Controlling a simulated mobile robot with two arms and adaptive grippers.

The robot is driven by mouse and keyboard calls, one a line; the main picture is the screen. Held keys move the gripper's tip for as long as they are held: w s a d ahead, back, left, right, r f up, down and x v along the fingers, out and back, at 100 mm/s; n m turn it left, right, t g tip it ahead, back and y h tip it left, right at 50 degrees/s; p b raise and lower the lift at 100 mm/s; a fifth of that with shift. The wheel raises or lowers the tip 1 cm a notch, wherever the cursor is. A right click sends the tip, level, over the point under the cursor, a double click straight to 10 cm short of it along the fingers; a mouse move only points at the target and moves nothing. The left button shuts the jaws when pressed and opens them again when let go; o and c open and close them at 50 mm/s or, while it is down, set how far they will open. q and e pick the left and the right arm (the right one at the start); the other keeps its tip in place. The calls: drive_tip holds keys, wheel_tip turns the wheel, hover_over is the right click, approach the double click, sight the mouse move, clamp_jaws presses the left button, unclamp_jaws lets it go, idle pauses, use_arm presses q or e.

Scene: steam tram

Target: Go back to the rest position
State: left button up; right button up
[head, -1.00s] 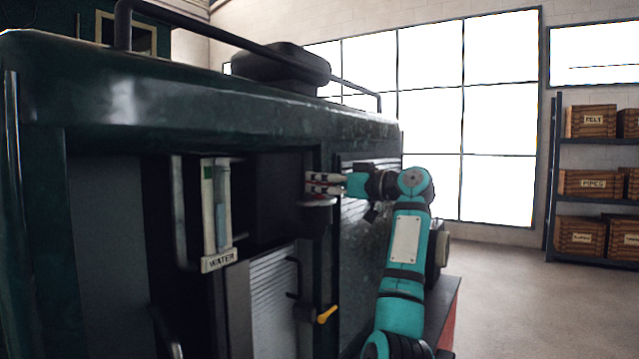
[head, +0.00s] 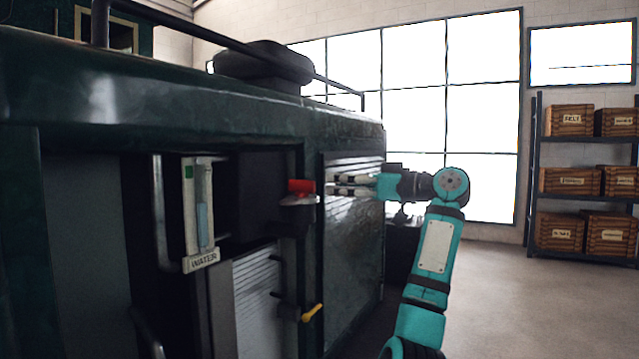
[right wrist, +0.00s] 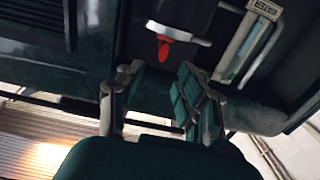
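My right gripper (head: 332,184) is beside the dark green tram body, to the right of a red piece (head: 300,186) on a dark round holder. Its fingers are apart, with a gap between them and the red piece. In the right wrist view the two fingers (right wrist: 158,92) are spread with nothing held between them. The red piece (right wrist: 166,46) shows beyond the fingertips there. My left gripper is in neither view.
The tram's side (head: 160,100) fills the left, with a WATER gauge (head: 203,215) and a yellow-handled lever (head: 312,312). A rack of labelled wooden crates (head: 570,180) stands at the back right. The floor (head: 510,310) right of my arm is clear.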

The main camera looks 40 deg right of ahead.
drive_tip(key=shift+v, duration=1.1)
